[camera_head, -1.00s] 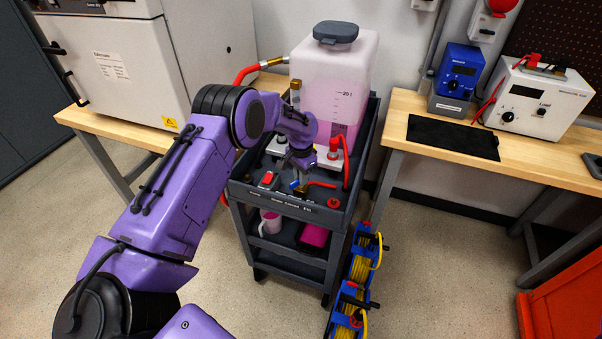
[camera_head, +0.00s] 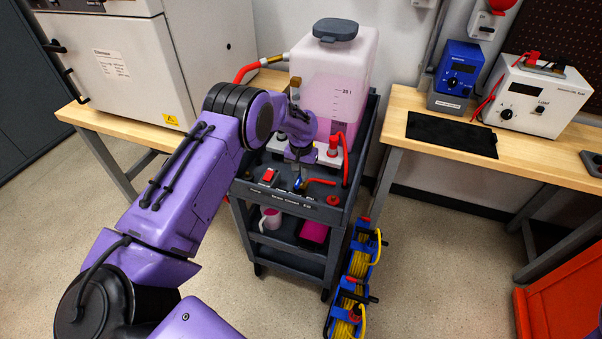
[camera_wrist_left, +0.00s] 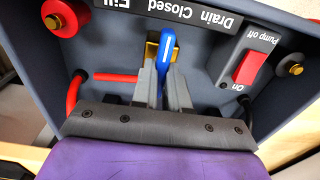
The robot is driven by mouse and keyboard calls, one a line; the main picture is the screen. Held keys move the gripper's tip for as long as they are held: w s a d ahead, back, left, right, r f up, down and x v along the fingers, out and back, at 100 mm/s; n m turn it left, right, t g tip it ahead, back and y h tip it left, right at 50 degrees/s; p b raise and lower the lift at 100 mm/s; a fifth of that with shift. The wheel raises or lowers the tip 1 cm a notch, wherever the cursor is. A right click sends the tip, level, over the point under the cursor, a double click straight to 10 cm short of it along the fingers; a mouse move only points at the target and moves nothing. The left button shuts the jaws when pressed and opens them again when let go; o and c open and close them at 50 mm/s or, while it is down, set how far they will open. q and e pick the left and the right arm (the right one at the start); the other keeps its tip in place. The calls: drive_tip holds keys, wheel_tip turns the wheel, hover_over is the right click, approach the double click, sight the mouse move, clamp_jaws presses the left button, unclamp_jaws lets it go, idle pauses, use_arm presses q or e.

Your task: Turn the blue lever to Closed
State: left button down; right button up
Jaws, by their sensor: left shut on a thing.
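The blue lever (camera_head: 299,183) is on the dark panel at the front of the cart's top. In the left wrist view the blue lever (camera_wrist_left: 166,48) stands between the two grey fingers of my left gripper (camera_wrist_left: 165,88), which is shut on it. Its tip points at the panel label, near the word Closed (camera_wrist_left: 170,8). Drain and Fill are printed on either side of that word. In the head view my left gripper (camera_head: 298,174) is over the panel and partly hides the lever's base. My right gripper is not in view.
A red pump switch (camera_wrist_left: 250,68) sits beside the lever. A red knob (camera_wrist_left: 62,18) and red hoses lie on the other side. A tank of pink liquid (camera_head: 334,85) stands behind on the cart (camera_head: 240,205). Yellow cable reels (camera_head: 352,290) stand on the floor at right.

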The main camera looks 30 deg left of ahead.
use_arm(q)
drive_tip(key=shift+w+r, duration=0.1)
drive_tip(key=c, duration=1.1)
unclamp_jaws()
drive_tip(key=shift+c, duration=0.2)
wheel_tip(320, 180, up, 10)
drive_tip(key=b, duration=0.1)
drive_tip(key=shift+r+b, duration=0.25)
drive_tip(key=shift+b, duration=0.1)
